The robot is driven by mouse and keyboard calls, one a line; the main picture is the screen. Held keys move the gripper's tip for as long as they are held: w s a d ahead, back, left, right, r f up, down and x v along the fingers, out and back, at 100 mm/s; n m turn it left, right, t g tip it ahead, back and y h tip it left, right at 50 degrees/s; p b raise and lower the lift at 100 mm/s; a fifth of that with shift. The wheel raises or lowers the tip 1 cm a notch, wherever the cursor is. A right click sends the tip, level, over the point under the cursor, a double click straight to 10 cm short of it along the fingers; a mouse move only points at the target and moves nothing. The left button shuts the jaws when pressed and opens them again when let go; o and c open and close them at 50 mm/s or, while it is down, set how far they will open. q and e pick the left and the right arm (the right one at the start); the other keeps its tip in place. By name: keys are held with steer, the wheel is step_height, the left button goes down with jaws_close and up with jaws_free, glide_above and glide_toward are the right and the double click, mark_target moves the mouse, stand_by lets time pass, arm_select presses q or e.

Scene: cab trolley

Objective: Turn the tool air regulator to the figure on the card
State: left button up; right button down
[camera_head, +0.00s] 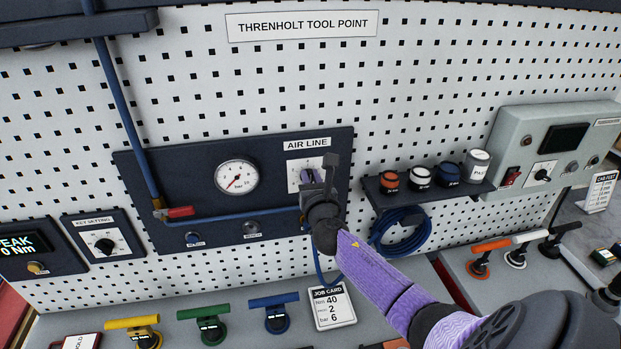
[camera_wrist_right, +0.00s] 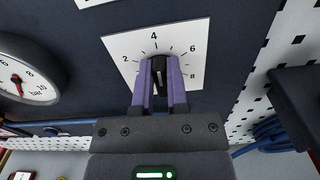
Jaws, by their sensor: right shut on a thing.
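The air regulator knob (camera_wrist_right: 158,72) is dark and sits on a white dial plate (camera_wrist_right: 190,42) marked 2, 4, 6 and 8. My right gripper (camera_head: 311,180) is at the AIR LINE panel (camera_head: 275,190); in the wrist view its purple fingers (camera_wrist_right: 160,82) are shut on the knob, one on each side. The knob's pale mark points up, close to the 4. The job card (camera_head: 331,306) shows 40, 2 and 6, the 6 apparently beside bar. My left gripper is out of view.
A blue pipe with a red valve handle (camera_head: 180,211) runs left of the gauge. A shelf (camera_head: 428,193) with several small pots and a coiled blue hose (camera_head: 401,232) are right of the panel. Several coloured T-handled tools line the bench below.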

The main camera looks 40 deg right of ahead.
steer(key=m, duration=0.3)
steer(key=m+b, duration=0.1)
steer(key=m, duration=0.3)
steer(key=d+m+b, duration=0.1)
steer(key=m, duration=0.3)
steer(key=shift+s+f, duration=0.25)
steer(key=shift+f, duration=0.05)
stand_by(0.5)
steer(key=c, duration=0.6)
jaws_free()
steer(key=shift+c, duration=0.2)
steer(key=shift+s+a, duration=0.1)
steer(key=v, duration=0.9)
steer(key=shift+s+a, duration=0.15)
steer(key=shift+s, duration=0.15)
